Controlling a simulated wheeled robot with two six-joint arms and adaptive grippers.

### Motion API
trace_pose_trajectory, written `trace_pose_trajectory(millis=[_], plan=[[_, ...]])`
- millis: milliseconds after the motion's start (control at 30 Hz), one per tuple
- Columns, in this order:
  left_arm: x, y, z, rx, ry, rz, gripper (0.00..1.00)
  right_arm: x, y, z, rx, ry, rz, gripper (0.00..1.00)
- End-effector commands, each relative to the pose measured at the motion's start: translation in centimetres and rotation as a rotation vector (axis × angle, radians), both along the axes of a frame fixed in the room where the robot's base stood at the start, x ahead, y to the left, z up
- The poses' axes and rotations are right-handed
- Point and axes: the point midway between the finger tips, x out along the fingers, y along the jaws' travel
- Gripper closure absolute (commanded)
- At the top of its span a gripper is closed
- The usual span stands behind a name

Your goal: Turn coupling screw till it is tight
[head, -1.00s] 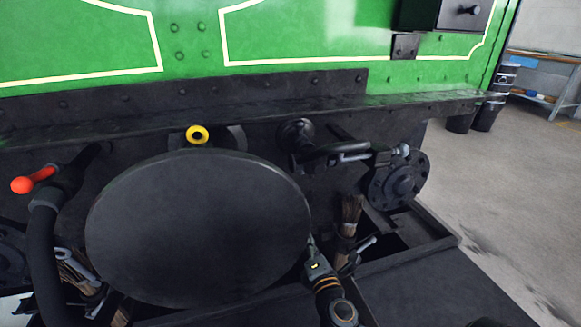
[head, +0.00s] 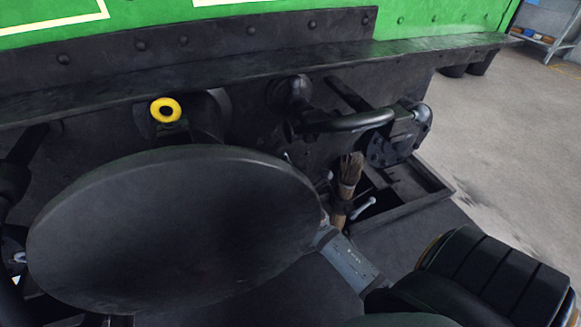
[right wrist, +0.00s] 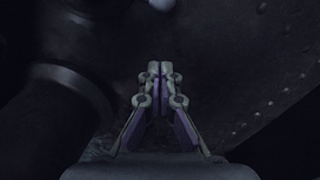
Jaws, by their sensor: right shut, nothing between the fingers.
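I cannot make out the coupling screw for certain in either view. A large dark round disc (head: 175,230) fills the middle left of the head view and hides what lies behind it. My right gripper (head: 321,232) is at the disc's right edge in the head view, with its fingertips partly hidden. In the right wrist view the right gripper (right wrist: 158,72) is shut with nothing between its fingers. A dark riveted surface (right wrist: 265,85) lies beyond the fingers, with a small pale round end at the top edge. My left gripper is not in view.
A yellow ring (head: 165,110) sits above the disc. A curved black pipe (head: 350,122) projects to its right. Below are a brush (head: 347,180), a pale-ended lever (head: 363,208) and an open black tray (head: 425,185). Open floor (head: 500,120) lies at the right.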

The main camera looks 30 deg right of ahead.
Motion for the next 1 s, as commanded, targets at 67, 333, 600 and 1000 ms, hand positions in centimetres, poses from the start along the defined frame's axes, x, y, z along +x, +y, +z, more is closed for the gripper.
trace_pose_trajectory(millis=[67,333,600,1000], plan=[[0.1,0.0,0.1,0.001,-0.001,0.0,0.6,1.8,-0.5,0.2,-0.001,-0.003,-0.001,1.0],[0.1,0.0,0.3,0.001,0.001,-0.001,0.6,3.5,-3.5,1.2,-0.007,0.001,0.002,1.0],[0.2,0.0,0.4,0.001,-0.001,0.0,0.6,3.4,-4.7,1.7,-0.001,0.001,0.001,1.0],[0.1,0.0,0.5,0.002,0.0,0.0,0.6,3.7,-4.7,1.7,-0.014,0.003,0.0,1.0]])
